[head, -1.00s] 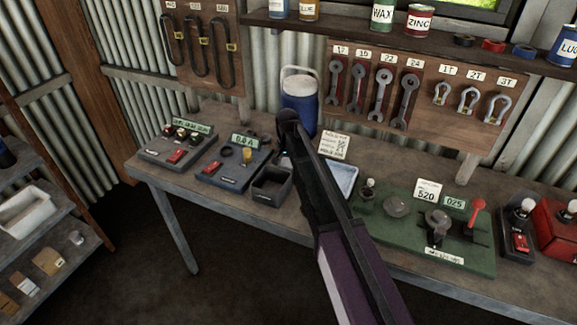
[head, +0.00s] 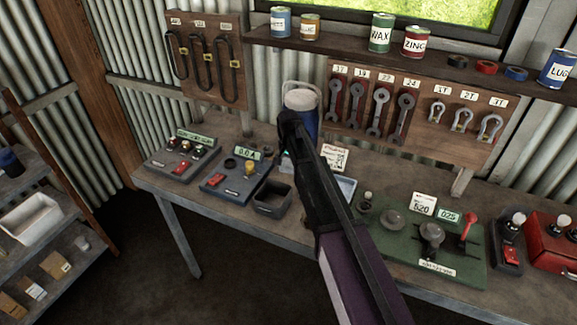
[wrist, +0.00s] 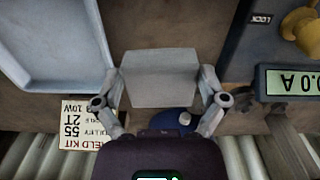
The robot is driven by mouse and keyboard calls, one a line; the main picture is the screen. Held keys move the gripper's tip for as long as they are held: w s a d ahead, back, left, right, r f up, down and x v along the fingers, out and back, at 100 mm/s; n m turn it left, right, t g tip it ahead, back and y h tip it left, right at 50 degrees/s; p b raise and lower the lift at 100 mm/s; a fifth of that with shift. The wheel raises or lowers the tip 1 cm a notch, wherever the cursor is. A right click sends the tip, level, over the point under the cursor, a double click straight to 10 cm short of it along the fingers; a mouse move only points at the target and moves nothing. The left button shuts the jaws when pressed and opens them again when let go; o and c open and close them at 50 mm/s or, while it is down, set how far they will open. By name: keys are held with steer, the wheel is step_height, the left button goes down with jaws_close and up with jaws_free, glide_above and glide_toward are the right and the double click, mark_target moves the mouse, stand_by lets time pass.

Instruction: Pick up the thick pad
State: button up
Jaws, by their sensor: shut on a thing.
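The thick pad (wrist: 160,80) shows in the wrist view as a pale grey block with a flat face. My gripper (wrist: 160,92) is shut on it, with one finger against its left side and one against its right. There the arm's end is over the back of the bench, in front of the blue drum (head: 301,100). I cannot tell how high the pad is above the bench.
A dark open bin (head: 272,199) and a pale blue tray (head: 347,188) stand on the bench (head: 225,226). A label card (head: 335,157) stands behind the tray. A green-based device (head: 430,250) is at right. Wrenches hang on the wall board (head: 350,112).

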mark_target(288, 164)
steer(key=shift+r+p, duration=1.6)
steer(key=shift+r, duration=0.35)
steer(key=o, duration=0.3)
steer(key=shift+c, duration=1.3)
steer(key=shift+a, duration=0.15)
